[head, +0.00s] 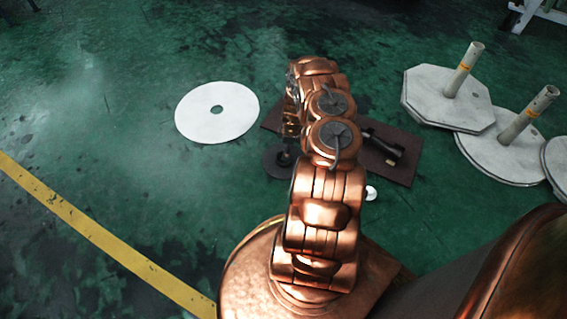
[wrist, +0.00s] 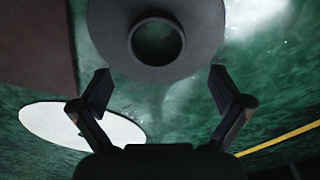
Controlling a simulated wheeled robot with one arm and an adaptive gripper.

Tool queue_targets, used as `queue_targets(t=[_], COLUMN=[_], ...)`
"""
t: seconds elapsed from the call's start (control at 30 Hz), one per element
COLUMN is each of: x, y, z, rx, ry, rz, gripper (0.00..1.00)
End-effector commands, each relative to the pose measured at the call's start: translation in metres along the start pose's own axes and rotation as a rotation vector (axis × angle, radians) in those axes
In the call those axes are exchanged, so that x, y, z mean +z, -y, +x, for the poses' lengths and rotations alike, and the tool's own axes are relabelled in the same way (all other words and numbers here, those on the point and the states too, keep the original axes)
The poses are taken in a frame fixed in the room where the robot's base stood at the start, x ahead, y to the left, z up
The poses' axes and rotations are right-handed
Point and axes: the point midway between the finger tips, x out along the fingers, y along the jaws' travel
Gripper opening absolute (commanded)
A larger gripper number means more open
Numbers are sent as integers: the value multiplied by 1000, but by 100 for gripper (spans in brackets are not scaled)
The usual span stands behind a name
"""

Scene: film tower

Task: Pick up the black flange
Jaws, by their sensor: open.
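The black flange (head: 273,162) is a dark flat disc with a short round hub. In the head view it lies on the green floor, partly hidden behind my arm. In the wrist view the flange (wrist: 190,58) is at the top centre, its round hub with a hollow centre facing the camera. My gripper (wrist: 160,73) is open and empty. Its two fingers are spread to either side, below the hub in the picture, and I see no contact with it. In the head view my arm hides the fingers.
A brown board (head: 400,170) lies beside the flange, with a black cylindrical part (head: 383,144) on it. A white disc (head: 240,110) with a central hole lies to the left. Pale plates with posts (head: 440,105) stand at right. A yellow line (head: 95,232) crosses open floor.

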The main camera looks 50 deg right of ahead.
Motion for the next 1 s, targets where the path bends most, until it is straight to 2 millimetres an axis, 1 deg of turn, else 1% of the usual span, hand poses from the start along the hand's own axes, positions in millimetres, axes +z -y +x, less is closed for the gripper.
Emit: queue_targets(t=[0.03,0.1,0.27,0.37,0.6,0.67,0.73,0.93,0.97,1.0], x=[0,0,0,0,-1,0,0,0,0,0], y=[0,0,0,-1,-4,-4,-4,-4,-4,-4], z=[8,14,23,31,63,69,71,70,70,70], rx=[-1,-1,0,-1,-2,-1,0,0,0,0], ry=[0,0,0,0,0,1,1,1,1,1], rz=[0,0,0,-1,0,0,0,0,0,0], gripper=[100,100,100,100,100,100,100,100,99,95])
